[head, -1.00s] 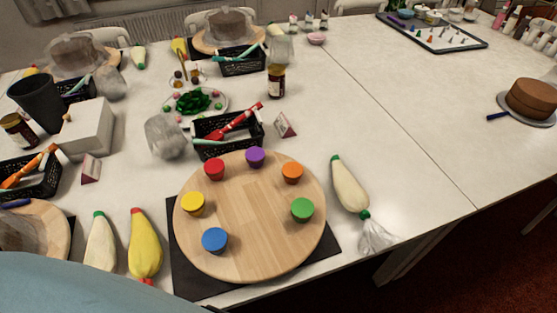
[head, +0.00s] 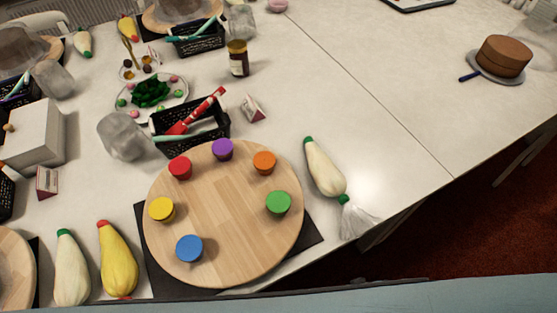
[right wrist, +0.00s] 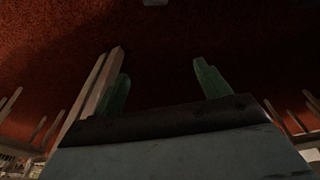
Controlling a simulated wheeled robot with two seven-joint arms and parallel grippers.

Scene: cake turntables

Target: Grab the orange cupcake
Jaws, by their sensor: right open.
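The orange cupcake (head: 264,162) sits near the back right edge of the round wooden turntable (head: 225,225) in the head view. It stands between the purple cupcake (head: 222,149) and the green cupcake (head: 278,202). Red (head: 180,167), yellow (head: 161,209) and blue (head: 189,248) cupcakes stand along the left side of the board. My right gripper (right wrist: 158,88) shows only in the right wrist view. Its two green-tipped fingers are apart with nothing between them, over dark red floor. My left gripper is in neither view.
A piping bag (head: 324,168) lies right of the turntable. A black basket (head: 188,130) with a red-handled tool stands behind it. White and yellow piping bags (head: 118,260) lie to the left. The table at right is clear up to a brown cake (head: 503,56).

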